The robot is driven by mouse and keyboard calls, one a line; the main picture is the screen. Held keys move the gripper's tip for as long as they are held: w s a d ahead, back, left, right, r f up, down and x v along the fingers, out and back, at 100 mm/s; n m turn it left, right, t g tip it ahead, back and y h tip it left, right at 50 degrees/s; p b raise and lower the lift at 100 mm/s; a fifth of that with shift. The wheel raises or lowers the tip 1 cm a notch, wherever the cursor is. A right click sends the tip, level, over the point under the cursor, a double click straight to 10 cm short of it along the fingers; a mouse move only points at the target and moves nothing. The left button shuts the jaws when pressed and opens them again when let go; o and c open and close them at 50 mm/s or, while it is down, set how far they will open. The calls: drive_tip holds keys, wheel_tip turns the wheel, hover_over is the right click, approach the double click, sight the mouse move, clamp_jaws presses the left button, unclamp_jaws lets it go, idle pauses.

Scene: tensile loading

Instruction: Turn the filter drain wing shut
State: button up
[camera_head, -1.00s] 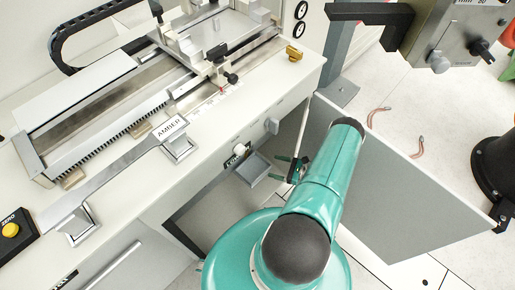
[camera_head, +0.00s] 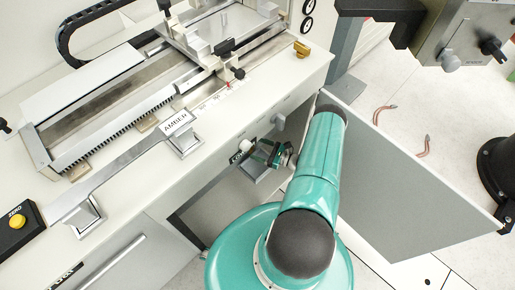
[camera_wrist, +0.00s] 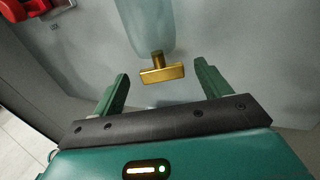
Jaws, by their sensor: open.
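The filter drain wing is a small brass T-shaped handle (camera_wrist: 162,73) in the wrist view. It hangs below a pale, translucent filter bowl (camera_wrist: 147,25), and its bar lies nearly level in the picture. My gripper (camera_wrist: 160,82) is open, with one green finger on each side of the wing. The wing appears between and slightly beyond the fingertips, and I see no contact. In the head view my gripper (camera_head: 268,154) is at the front of the bench, by the small grey tray; the drain wing cannot be made out there.
A red part (camera_wrist: 30,10) shows at the upper left of the wrist view. In the head view, an open grey door panel (camera_head: 400,190) stands right of my arm.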

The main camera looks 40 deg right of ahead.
drive_tip(key=shift+w+a, duration=0.3)
drive_tip(key=shift+w, duration=0.35)
drive_tip(key=c, duration=1)
drive_tip(key=shift+s+a+m+t+h, duration=0.15)
drive_tip(key=shift+m+t+h, duration=0.2)
drive_tip(key=shift+m+h, duration=0.6)
drive_tip(key=shift+w+a+m+t+h, duration=0.15)
drive_tip(key=shift+m+t+h, duration=0.25)
drive_tip(key=shift+h, duration=0.85)
drive_tip(key=shift+s+a+m+t+h, duration=0.15)
drive_tip(key=shift+m+t+h, duration=0.1)
drive_tip(key=shift+m+h, duration=0.75)
drive_tip(key=o, duration=1)
